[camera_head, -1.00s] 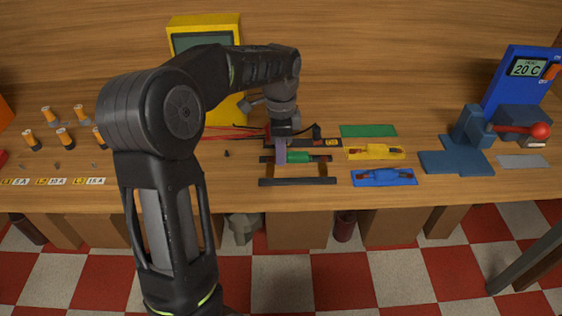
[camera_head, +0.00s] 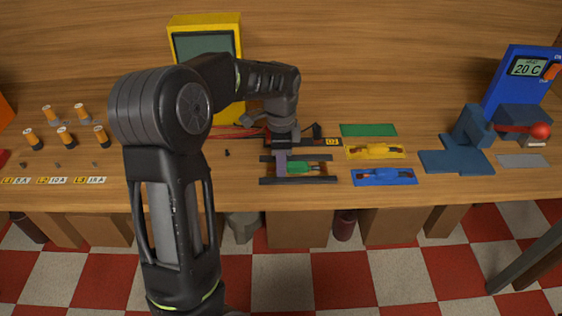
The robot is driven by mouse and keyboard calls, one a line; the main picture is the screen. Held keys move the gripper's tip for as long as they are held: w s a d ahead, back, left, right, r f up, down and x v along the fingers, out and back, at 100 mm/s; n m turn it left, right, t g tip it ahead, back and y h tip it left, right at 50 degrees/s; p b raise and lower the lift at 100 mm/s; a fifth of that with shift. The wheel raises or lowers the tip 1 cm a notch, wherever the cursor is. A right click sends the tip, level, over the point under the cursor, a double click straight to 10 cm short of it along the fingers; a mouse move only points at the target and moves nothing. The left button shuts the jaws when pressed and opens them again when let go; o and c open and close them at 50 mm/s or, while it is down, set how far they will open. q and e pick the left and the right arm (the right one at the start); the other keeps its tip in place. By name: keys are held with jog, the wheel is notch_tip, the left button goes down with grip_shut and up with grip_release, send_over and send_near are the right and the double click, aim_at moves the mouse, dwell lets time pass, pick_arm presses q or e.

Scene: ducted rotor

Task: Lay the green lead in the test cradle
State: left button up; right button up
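The green lead (camera_head: 305,168) has a green middle and a brownish right end. It lies lengthwise left to right, between the two dark rails of the test cradle (camera_head: 298,181) as seen from above. I cannot tell whether it rests on the cradle or hangs just over it. My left gripper (camera_head: 281,168) points down at the lead's left part, and its fingers hide that end. The lead has moved together with the fingers, so the gripper looks shut on it. My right gripper is not in view.
Right of the cradle are an empty green mat (camera_head: 368,130), a yellow lead (camera_head: 376,152) and a blue lead (camera_head: 386,174) on mats. A yellow meter (camera_head: 205,30) stands behind. A blue stand with a red knob (camera_head: 540,131) is at right. Orange-topped posts (camera_head: 66,136) are at left.

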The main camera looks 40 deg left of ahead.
pick_arm(q)
jog(key=shift+r, duration=0.15)
notch_tip(320, 180, up, 12)
dwell(0.6)
dwell(0.6)
